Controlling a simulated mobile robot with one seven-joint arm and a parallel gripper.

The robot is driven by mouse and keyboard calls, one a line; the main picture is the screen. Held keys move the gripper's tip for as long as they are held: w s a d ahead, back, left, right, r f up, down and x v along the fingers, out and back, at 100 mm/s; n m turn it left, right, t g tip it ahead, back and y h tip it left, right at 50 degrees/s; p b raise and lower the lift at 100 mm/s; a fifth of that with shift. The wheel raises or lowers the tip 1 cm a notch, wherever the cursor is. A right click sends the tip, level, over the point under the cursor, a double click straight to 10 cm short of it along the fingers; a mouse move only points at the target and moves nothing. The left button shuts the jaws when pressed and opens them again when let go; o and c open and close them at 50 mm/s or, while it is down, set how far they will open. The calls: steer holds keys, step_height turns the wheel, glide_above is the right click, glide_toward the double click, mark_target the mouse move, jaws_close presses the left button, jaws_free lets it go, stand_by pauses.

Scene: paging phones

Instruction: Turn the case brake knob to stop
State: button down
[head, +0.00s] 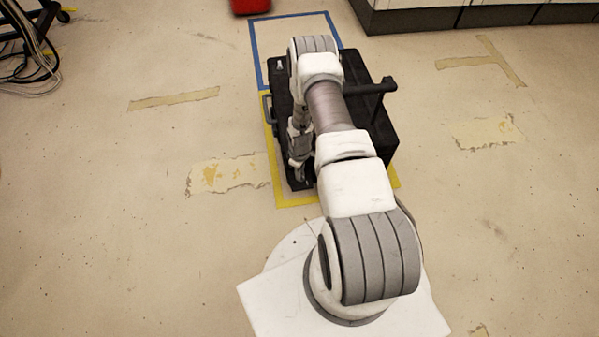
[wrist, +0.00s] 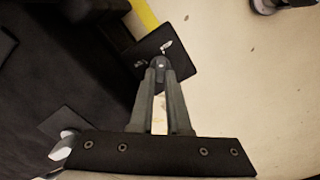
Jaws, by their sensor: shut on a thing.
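The black case (head: 382,135) stands on the floor below my arm, which hides much of its top. In the wrist view its dark fabric-like side (wrist: 60,75) fills the left, and a small black plate (wrist: 182,72) juts from its edge. The plate bears a white mark above the fingers and a fainter one to their left. My gripper (wrist: 160,70) is shut on the small, dark grey brake knob (wrist: 160,62) on this plate. The fingertips cover most of the knob, so its pointing direction is unclear. In the head view my gripper (head: 299,172) is at the case's near left corner.
A black handle bar (head: 372,87) sticks out to the right on the case. Blue tape (head: 256,55) and yellow tape (head: 272,165) outline floor areas around it. Cables (head: 30,50) lie at the upper left, and a cabinet (head: 450,15) stands at the back right. The floor either side is clear.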

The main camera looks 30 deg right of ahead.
steer(key=shift+m, duration=0.5)
stand_by(0.3)
steer(key=c, duration=0.9)
jaws_free()
step_height(320, 180, up, 18)
steer(key=p, duration=0.6)
steer(key=shift+f, duration=0.25)
